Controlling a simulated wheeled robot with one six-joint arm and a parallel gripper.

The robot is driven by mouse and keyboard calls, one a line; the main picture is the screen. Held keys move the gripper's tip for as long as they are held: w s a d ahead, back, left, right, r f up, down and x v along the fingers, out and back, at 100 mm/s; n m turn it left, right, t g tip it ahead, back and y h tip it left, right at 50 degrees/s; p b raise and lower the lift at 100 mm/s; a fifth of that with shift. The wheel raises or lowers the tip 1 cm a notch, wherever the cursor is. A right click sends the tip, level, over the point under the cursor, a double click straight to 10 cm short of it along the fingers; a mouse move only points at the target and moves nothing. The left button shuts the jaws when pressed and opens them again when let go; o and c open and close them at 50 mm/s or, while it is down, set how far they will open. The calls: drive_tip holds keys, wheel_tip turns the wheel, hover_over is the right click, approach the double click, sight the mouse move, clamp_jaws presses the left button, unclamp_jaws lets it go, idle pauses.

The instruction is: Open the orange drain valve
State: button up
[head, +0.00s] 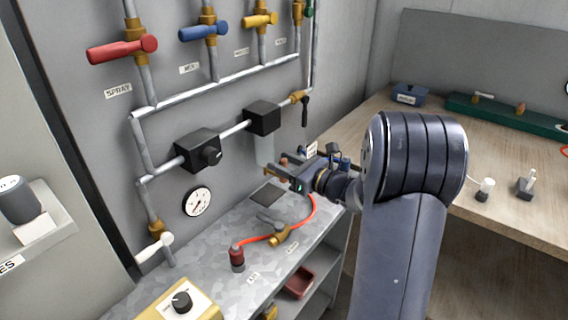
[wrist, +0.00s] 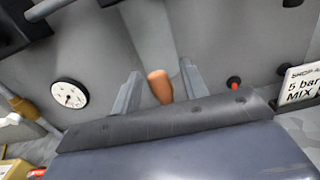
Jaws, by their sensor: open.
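An orange-brown rounded handle, which looks like the drain valve's (wrist: 160,86), stands out from the grey wall in the wrist view. It lies between the two fingers of my gripper (wrist: 160,76), with a visible gap to each finger. In the head view my gripper (head: 281,172) reaches toward the wall above the metal counter, and a small orange-brown part (head: 284,161) shows by its fingers. My gripper is open. The valve's body and pipe are hidden, and I cannot tell how the handle is turned.
A pressure gauge (head: 197,202) and black regulator boxes (head: 199,151) sit on the wall to the left. Red (head: 122,49), blue (head: 203,32) and yellow (head: 259,20) valves are above. A red hose (head: 312,209) lies on the counter below. A sign (wrist: 300,84) stands right of my gripper.

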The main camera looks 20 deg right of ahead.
drive_tip(key=b+v, duration=0.1)
drive_tip(key=v, duration=0.9)
drive_tip(key=shift+s+d, duration=0.2)
drive_tip(key=shift+s, duration=0.1)
drive_tip(key=shift+w, duration=0.1)
drive_tip(key=p+x, duration=0.1)
drive_tip(key=x, duration=0.9)
drive_tip(key=shift+w+a, duration=0.25)
drive_tip(key=shift+w, duration=0.05)
drive_tip(key=shift+s, duration=0.1)
drive_tip(key=b+v, duration=0.1)
drive_tip(key=v, duration=1)
drive_tip(key=p+x, duration=0.1)
drive_tip(key=x, duration=1)
drive_tip(key=shift+a+f+n+b, duration=0.2)
drive_tip(key=shift+n+b, duration=0.1)
drive_tip(key=shift+b, duration=0.1)
drive_tip(key=shift+s+a+r+n+b, duration=0.1)
drive_tip(key=shift+s+a+n+b, duration=0.1)
drive_tip(key=shift+n+b, duration=0.5)
